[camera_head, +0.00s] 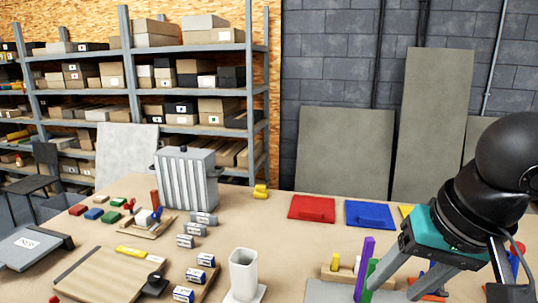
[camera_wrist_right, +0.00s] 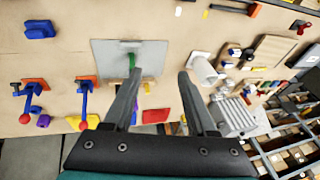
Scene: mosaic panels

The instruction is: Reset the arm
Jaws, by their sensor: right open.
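My right arm (camera_head: 497,170) comes in from the right in the head view. Its teal-bodied gripper (camera_head: 390,291) points down and left over the table's right front. In the right wrist view the two fingers of this gripper (camera_wrist_right: 170,62) are spread apart, with nothing held between them. A grey plate (camera_wrist_right: 105,52) lies on the table under the fingers, and a green piece (camera_wrist_right: 131,61) stands on it near one finger. A purple strip (camera_head: 364,262) stands upright beside the fingers in the head view. My left gripper is not in view.
Red (camera_head: 311,208) and blue (camera_head: 370,214) panels lie at the table's back. A white square cup (camera_head: 243,272) stands at front centre. A ribbed grey container (camera_head: 187,178), a wooden board (camera_head: 105,278) and several small labelled blocks are on the left. Table centre is mostly clear.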

